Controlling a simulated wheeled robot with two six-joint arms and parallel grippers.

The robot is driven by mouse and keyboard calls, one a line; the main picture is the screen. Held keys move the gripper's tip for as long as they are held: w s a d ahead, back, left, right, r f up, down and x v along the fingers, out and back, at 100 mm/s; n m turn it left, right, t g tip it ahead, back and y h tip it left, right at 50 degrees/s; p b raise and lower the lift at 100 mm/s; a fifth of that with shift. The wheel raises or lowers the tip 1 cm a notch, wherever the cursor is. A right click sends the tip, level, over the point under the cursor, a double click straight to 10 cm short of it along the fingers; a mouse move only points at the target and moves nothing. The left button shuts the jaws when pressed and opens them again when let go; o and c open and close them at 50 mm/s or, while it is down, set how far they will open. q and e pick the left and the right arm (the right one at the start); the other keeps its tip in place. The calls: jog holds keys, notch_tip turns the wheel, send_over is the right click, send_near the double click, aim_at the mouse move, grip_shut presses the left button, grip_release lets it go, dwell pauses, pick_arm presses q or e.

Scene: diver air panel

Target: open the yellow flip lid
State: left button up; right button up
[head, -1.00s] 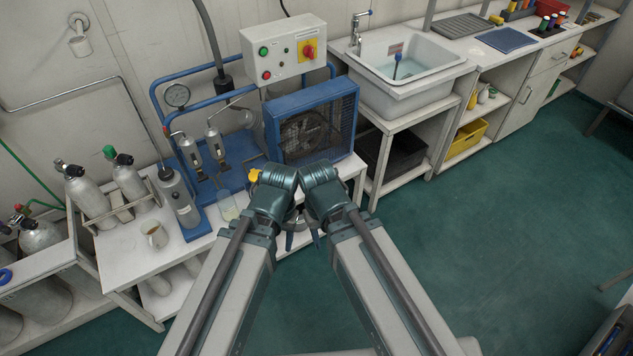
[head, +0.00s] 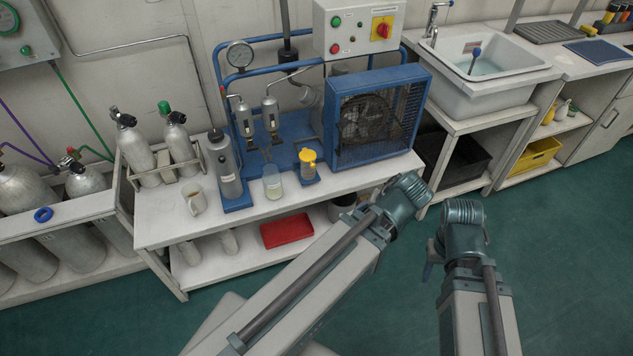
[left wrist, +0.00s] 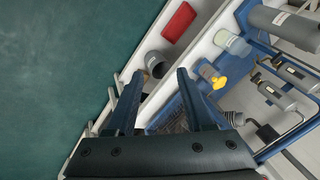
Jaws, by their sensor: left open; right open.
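The lid looks closed in the head view. It also shows in the left wrist view (left wrist: 218,83), just right of the fingers. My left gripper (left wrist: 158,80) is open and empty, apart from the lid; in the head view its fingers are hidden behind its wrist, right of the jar. My right gripper (head: 431,262) is over the floor, farther right and away from the lid; its fingers show only partly and it holds nothing visible.
A glass beaker (head: 272,183) stands just left of the jar, with a grey canister (head: 224,164) beyond. The blue fan cage (head: 378,115) stands close on the right.

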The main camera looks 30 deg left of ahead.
pick_arm(q)
jog(key=w+a+f+n+t+y+b, duration=0.45)
jog(key=w+a+f+b, duration=0.25)
jog(key=a+f+b, duration=0.6)
jog(key=n+t+y+b, duration=0.3)
jog(key=t+y+b, duration=0.15)
jog(key=b, duration=1.35)
send_near(313, 167)
jog(key=v, duration=0.3)
jog(key=shift+d+f, duration=0.1)
jog(key=shift+d, duration=0.2)
jog(key=x, duration=1.4)
jog(key=shift+s, duration=0.15)
grip_shut()
